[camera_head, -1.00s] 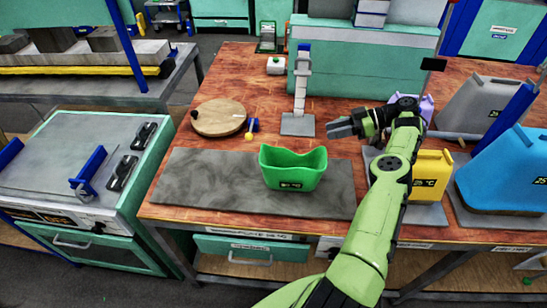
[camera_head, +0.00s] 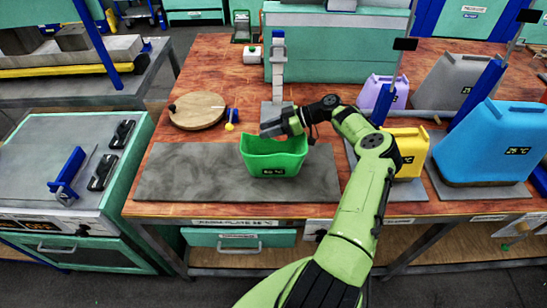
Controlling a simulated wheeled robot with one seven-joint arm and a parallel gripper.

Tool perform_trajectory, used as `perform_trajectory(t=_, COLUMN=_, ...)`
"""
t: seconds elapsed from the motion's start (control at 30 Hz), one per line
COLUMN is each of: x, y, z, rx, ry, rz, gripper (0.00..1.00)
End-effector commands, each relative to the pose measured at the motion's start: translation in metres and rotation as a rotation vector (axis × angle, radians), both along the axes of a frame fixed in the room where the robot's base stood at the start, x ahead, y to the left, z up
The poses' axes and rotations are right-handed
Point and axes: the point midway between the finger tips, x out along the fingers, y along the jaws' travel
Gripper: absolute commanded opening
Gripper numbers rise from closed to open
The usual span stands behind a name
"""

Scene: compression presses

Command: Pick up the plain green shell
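The green shell (camera_head: 274,159) is an open-topped bin with a wavy rim and a small dark temperature label on its front. It stands upright on a grey plate (camera_head: 195,176) on the wooden table. My gripper (camera_head: 270,132) is over the shell's back rim, pointing left and downward. Its fingers are small and partly merged with the rim in this view, so I cannot tell whether they are open or touch the shell.
A yellow jug (camera_head: 408,150), a purple jug (camera_head: 378,95), a blue jug (camera_head: 490,140) and a grey jug (camera_head: 450,82) stand to the right. A round wooden disc (camera_head: 197,110) lies at left. A grey post (camera_head: 278,75) rises behind the shell.

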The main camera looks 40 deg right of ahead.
Motion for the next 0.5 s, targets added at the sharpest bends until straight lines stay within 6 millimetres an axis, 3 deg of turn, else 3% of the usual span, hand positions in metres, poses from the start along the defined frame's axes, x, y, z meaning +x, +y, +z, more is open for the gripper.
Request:
perform_trajectory(t=0.23, x=0.0022, y=0.0026, z=-0.0018, rx=-0.001, ry=0.000, rz=-0.002, gripper=0.35)
perform_trajectory(t=0.47, x=0.0021, y=0.0025, z=-0.0015, rx=-0.001, ry=0.000, rz=-0.002, gripper=0.00)
perform_trajectory(t=0.5, x=0.0021, y=0.0025, z=-0.0015, rx=-0.001, ry=0.000, rz=-0.002, gripper=0.00)
